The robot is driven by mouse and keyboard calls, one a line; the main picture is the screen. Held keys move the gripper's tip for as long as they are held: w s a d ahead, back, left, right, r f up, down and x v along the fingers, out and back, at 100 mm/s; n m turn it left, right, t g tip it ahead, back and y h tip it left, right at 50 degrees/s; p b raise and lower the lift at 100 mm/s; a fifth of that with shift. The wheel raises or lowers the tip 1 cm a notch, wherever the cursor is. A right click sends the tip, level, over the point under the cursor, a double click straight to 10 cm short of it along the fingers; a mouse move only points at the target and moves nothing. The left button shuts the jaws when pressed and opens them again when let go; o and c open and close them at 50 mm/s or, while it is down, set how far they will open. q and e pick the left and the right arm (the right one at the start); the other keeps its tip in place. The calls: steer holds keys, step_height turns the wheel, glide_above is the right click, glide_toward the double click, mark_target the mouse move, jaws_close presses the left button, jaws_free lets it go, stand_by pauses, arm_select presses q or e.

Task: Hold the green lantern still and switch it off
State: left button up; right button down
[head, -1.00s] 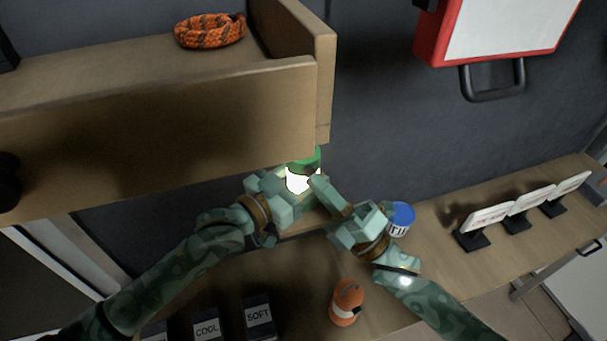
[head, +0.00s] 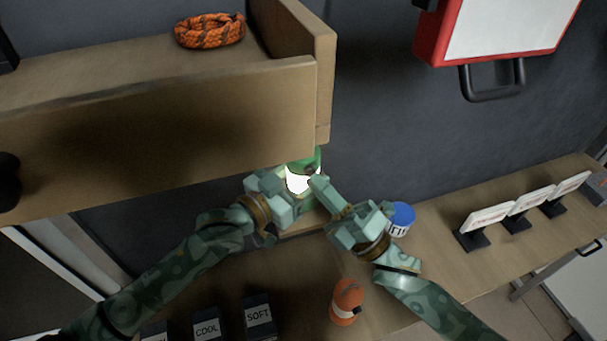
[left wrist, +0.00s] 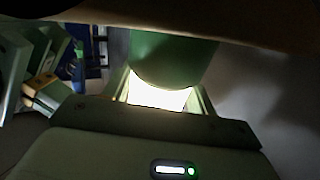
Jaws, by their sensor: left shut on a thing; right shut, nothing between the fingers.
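The green lantern (head: 305,160) stands just below the right end of the wooden shelf, and its white band is glowing. My left gripper (head: 288,190) is shut on the lantern from the left and front. The left wrist view shows the lantern's green upper part (left wrist: 172,55) and its bright band between the fingers. My right gripper (head: 320,187) is shut and empty, its fingertips close against the lantern's right front; I cannot tell whether they touch. The switch is not clear to see, and the grippers hide much of the lower lantern.
A wooden shelf (head: 160,130) with an orange rope coil (head: 210,30) overhangs the lantern. A blue-lidded can (head: 402,216) stands close beside my right gripper. An orange bottle (head: 347,302) and dark labelled boxes (head: 258,314) are nearer. Several card stands (head: 487,220) line the right counter.

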steer(key=shift+w, duration=0.1)
stand_by(0.5)
steer(key=shift+w+a, duration=0.15)
steer(key=shift+w, duration=0.15)
steer(key=shift+s, duration=0.45)
arm_select(q)
steer(key=o, duration=1.2)
arm_select(e)
steer(key=s+d, duration=0.2)
steer(key=s, duration=0.3)
steer(key=shift+s, duration=0.3)
steer(key=shift+d, duration=0.1)
